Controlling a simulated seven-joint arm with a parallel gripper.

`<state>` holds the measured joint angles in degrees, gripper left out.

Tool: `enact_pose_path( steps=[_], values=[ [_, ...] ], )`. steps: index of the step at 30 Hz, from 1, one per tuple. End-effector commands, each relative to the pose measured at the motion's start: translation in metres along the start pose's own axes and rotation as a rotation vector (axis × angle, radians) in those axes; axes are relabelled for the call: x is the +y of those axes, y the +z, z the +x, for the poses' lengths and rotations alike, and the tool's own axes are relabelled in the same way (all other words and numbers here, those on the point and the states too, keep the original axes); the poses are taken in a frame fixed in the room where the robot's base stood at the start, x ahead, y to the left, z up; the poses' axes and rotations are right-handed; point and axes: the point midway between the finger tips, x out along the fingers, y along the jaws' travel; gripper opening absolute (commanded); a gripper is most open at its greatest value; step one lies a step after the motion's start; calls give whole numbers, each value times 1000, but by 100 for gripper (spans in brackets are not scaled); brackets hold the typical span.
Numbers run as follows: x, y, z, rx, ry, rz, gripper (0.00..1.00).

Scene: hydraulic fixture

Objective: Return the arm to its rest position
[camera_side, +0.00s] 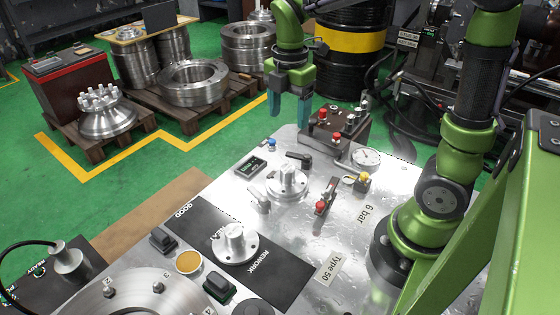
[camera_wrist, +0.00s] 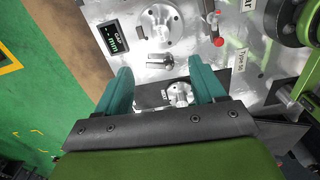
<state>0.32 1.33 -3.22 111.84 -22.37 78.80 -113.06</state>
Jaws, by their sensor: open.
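My gripper (camera_side: 288,110) hangs in the air past the far edge of the metal fixture table in the side view, with its teal fingers pointing down. In the wrist view my gripper (camera_wrist: 166,92) shows both teal fingers spread apart with nothing between them. A silver flanged part (camera_side: 235,243) stands on the black GOOD/REWORK plate (camera_side: 283,268). Another round silver flange (camera_side: 288,182) is mounted on the table near clamp levers; it also shows in the wrist view (camera_wrist: 160,24). My gripper touches none of these.
The metal table (camera_side: 400,190) carries a pressure gauge (camera_side: 366,157), a small display (camera_side: 250,167), red-knobbed levers (camera_side: 325,197) and a valve block (camera_side: 335,128). Beyond it stand a black and yellow barrel (camera_side: 348,45) and pallets with steel rings (camera_side: 192,82). Green floor lies open at left.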

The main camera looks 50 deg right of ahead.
Motion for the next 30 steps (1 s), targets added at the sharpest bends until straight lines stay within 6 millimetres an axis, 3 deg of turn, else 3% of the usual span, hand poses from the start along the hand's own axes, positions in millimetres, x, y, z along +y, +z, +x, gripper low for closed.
enact_pose_path(
  steps=[8, 14, 21, 25, 30],
  values=[
    [-8, -9, 5, 56, 60, 556, 69],
    [-30, -23, -6, 195, 139, 1074, 69],
    [-68, -40, -26, 489, 184, 1662, 69],
    [-86, -46, -34, 637, 188, 1819, 69],
    [-97, -49, -42, 706, 217, 1810, 69]
  ],
)
